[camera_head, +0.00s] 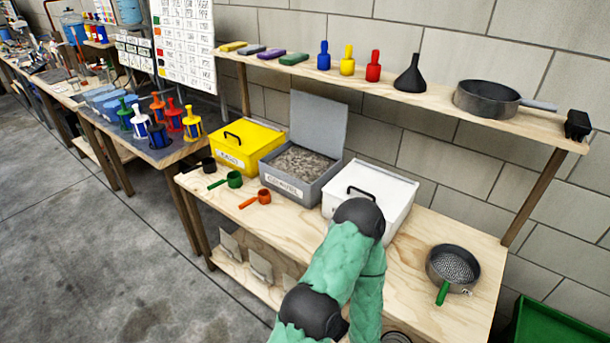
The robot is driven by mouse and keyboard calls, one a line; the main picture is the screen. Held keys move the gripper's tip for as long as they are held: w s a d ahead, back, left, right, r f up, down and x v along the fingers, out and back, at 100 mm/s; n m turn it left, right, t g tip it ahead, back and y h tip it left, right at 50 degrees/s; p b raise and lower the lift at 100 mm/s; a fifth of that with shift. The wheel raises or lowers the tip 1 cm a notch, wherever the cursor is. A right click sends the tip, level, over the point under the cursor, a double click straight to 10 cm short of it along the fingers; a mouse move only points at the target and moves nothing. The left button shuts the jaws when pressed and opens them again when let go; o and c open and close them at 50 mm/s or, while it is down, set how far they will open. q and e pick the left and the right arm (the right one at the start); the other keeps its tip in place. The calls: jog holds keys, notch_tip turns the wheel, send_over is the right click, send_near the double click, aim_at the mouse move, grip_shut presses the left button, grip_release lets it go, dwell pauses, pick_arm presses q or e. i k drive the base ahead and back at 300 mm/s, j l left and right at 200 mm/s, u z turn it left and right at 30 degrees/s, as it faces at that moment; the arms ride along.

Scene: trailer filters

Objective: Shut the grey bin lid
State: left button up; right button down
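The grey bin (292,192) stands on the wooden bench between the yellow bin and the white bin. Its grey lid (318,122) is open and stands upright, leaning slightly back, at the bin's rear. Grey-brown granular material (302,161) shows inside, and a label is on the front. One of my arms, in a green sleeve with black joints, rises from the bottom centre and overlaps the front of the white bin. I cannot tell which arm it is. Neither gripper shows, and nothing of mine visibly touches the lid.
The yellow bin (247,148) and the white bin (385,188) are closed. Green (234,180) and orange (264,197) scoops lie in front. A sieve (453,266) sits at the right. A shelf (420,98) with bottles, a funnel and a pan runs above, behind the lid.

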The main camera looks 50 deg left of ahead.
aim_at(318, 123)
jog(key=i+u, duration=0.2)
jog(key=u, duration=0.25)
jog(key=i+l+u, duration=0.1)
jog(key=u, duration=0.3)
jog(key=i, duration=0.1)
